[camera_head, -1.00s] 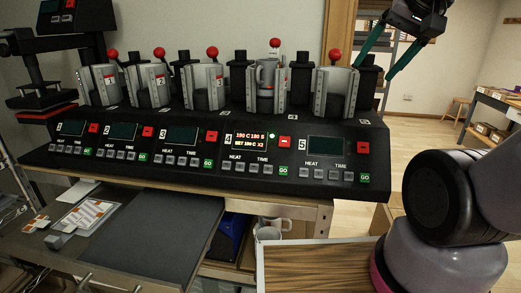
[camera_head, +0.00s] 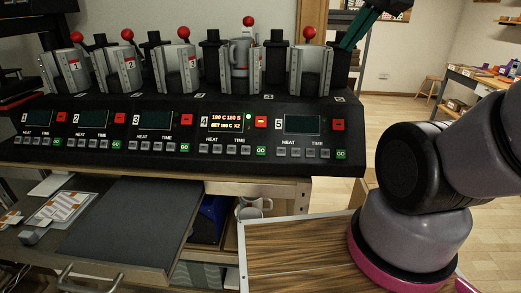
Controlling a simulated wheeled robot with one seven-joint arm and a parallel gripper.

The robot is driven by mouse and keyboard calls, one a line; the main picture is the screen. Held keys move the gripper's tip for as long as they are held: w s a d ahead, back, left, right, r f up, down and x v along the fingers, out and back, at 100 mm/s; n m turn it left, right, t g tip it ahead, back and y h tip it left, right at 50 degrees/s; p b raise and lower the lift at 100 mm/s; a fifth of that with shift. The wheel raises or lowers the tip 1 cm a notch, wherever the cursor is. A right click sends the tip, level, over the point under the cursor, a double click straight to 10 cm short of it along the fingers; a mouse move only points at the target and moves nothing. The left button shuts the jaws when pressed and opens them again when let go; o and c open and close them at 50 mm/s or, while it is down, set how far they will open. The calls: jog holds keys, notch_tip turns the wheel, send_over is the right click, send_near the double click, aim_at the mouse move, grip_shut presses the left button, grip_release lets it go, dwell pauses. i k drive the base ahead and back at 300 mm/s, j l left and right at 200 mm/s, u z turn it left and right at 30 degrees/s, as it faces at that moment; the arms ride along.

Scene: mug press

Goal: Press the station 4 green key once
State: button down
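The station 4 green GO key (camera_head: 261,152) sits at the lower right of the station 4 panel on the black press console (camera_head: 90,160). The lit station 4 display (camera_head: 224,122) reads about "190 C 180 S" over "SET 190 C X2". A green lamp (camera_head: 248,117) glows beside it, above a red key (camera_head: 261,122). A grey mug (camera_head: 239,52) is in the station 4 clamp. My gripper (camera_head: 358,28) shows only in part at the top edge, a teal finger above and right of station 5, apart from the keys. Its opening is cut off.
Stations 1, 2, 3 and 5 have dark displays and their own green keys; station 5's green key (camera_head: 340,154) is to the right. Mugs (camera_head: 252,208) stand on a shelf below. A wood-topped surface (camera_head: 290,255) is in front, beside my arm.

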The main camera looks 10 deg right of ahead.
aim_at(260, 151)
jog(key=k+j+z, duration=0.1)
jog(key=k+j, duration=0.35)
jog(key=k+j+z, duration=0.15)
jog(key=k+j, duration=0.25)
jog(key=k, duration=0.2)
jog(key=k+j+z, duration=0.1)
jog(key=k+j, duration=0.3)
jog(key=k, duration=0.15)
